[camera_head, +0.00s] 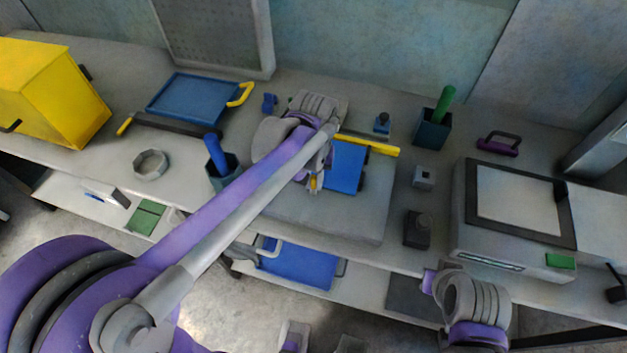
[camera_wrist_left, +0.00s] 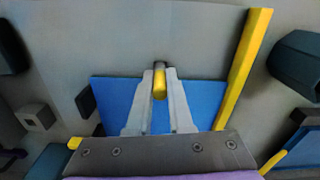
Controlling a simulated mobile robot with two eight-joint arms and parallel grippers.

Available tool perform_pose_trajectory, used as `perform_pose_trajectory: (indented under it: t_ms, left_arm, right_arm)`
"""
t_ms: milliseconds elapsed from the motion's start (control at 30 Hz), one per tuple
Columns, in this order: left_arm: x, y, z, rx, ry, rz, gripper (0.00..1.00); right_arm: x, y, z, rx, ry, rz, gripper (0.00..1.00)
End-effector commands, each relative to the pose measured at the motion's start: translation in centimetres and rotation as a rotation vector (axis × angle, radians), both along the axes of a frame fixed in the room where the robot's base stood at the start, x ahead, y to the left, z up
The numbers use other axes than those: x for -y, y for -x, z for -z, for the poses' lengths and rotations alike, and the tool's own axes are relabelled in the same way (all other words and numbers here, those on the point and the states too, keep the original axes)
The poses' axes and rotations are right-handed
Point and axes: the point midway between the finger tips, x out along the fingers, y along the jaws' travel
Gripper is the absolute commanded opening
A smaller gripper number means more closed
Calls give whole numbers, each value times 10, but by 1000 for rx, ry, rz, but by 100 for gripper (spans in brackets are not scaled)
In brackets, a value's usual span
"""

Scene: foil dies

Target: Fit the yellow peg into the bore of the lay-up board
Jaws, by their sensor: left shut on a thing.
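The yellow peg (camera_wrist_left: 159,86) is upright in the wrist view, between the two pale fingers of my left gripper (camera_wrist_left: 159,74), which is shut on it. In the head view the peg (camera_head: 314,184) is a small yellow spot under my left wrist, over the thick grey slab (camera_head: 350,228), which I take for the lay-up board. A dark round shape lies at the peg's far end; I cannot tell whether it is the bore or part of the peg. No clear bore shows.
A blue plate (camera_head: 347,167) lies on the slab behind the fingers, with a yellow bar (camera_head: 372,145) along its far side. A dark teal cup (camera_head: 432,130) with a green rod stands right, another cup with a blue rod (camera_head: 215,152) left. A grey-framed box (camera_head: 515,205) stands far right.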

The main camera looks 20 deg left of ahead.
Motion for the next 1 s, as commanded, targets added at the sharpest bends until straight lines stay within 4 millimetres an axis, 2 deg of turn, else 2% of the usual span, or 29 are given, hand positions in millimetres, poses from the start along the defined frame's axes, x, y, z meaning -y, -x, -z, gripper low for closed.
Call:
perform_pose_trajectory:
  t_ms: [400,433,500,800,933,1000]
  left_arm:
    - [0,0,7,0,0,0,0]
    - [0,0,6,0,0,0,24]
    - [0,0,5,0,0,0,31]
    - [0,0,3,0,0,0,31]
    - [0,0,-10,0,0,0,31]
    - [0,0,-23,0,0,0,31]
  right_arm:
    - [0,1,4,-2,0,0,0]
    - [0,1,3,-1,0,0,0]
    - [0,1,3,-1,0,0,0]
    - [0,0,0,0,0,0,0]
    - [0,0,-2,1,0,0,0]
    - [0,-1,-3,2,0,0,0]
